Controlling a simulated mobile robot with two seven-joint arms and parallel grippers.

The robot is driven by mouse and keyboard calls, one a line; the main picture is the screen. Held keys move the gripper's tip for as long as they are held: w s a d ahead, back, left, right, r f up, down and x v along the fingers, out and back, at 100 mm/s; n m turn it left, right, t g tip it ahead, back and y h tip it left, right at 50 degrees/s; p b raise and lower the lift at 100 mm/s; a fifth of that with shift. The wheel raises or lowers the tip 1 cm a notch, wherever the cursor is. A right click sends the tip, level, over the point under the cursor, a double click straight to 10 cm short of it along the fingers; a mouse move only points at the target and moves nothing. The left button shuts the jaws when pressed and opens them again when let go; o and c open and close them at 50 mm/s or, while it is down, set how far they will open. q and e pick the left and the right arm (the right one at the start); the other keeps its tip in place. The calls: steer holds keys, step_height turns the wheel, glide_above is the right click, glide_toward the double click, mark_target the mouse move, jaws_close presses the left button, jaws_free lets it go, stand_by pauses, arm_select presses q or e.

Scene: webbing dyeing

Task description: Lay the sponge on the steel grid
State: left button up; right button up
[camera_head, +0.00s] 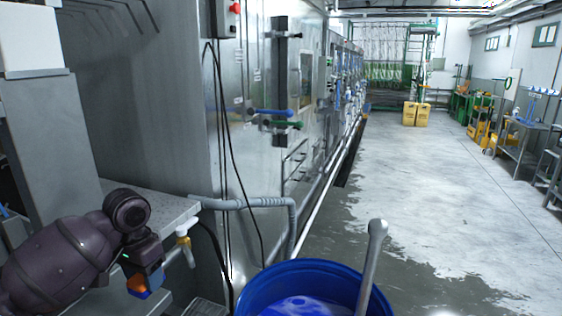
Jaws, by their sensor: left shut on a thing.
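My left gripper (143,276) hangs at the lower left, pointing down, in front of a steel bench. It is shut on a small orange and blue block, which looks like the sponge (137,284). Part of the sponge is hidden by the gripper. A grey slatted surface, which looks like the steel grid (205,308), shows at the bottom edge, to the right of and apart from the sponge. Most of it is cut off by the frame. My right gripper is not in view.
A blue barrel (260,283) with blue liquid and a grey paddle handle (372,262) stands at bottom centre. A tap (183,240), a grey hose (250,203) and a dark cable are near the bench (165,207). The wet floor (440,200) at right is clear.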

arm_select(q)
steer(key=s+d+f+n+b, duration=0.2)
steer(key=s+d+f+n, duration=0.2)
steer(key=s+d+f, duration=0.2)
steer(key=shift+s+d+f+b, duration=0.15)
steer(key=shift+s+d+b, duration=0.25)
steer(key=shift+s+d, duration=0.55)
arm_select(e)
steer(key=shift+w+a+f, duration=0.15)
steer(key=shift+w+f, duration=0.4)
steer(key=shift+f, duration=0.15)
arm_select(q)
steer(key=shift+w+d, duration=0.1)
steer(key=shift+w, duration=0.05)
